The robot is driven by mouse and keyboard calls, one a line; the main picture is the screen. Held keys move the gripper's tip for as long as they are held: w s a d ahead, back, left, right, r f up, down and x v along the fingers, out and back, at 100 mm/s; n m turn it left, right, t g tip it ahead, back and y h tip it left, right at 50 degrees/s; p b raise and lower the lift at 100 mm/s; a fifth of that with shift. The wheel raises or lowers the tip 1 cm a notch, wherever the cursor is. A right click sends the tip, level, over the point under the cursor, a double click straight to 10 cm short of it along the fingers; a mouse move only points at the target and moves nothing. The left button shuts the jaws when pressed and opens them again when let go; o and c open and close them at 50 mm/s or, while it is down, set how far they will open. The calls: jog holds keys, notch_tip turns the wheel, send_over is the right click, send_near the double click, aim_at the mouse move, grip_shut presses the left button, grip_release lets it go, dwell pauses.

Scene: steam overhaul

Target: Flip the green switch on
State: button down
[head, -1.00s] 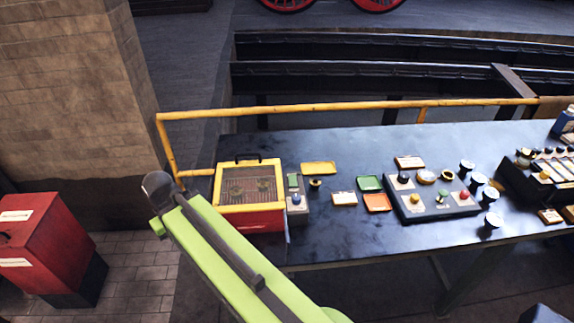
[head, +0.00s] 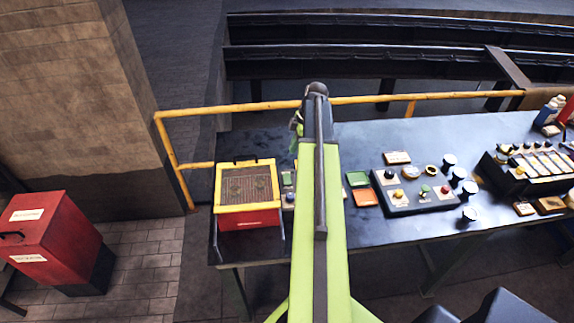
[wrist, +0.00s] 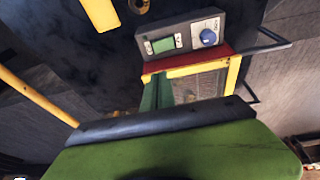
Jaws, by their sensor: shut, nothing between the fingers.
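A rectangular green switch (wrist: 163,44) sits in a light frame on a small grey control box (wrist: 182,30), left of a blue knob (wrist: 208,37) in the wrist view. In the head view, the green switch (head: 287,178) shows just left of my arm. I cannot tell its position, on or off. My gripper (wrist: 157,80) is shut and empty. Its green fingers point towards the box, below the switch in the wrist picture, with no contact visible. In the head view my arm hides the fingertips and part of the box.
A red box with a yellow-framed mesh top (head: 248,208) stands left of the control box. Several coloured tiles and a button panel (head: 410,207) lie to the right on the dark bench (head: 350,248). A yellow rail (head: 240,107) runs along the back.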

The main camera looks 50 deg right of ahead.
jog(key=shift+s+d, duration=0.25)
jog(key=shift+d, duration=0.15)
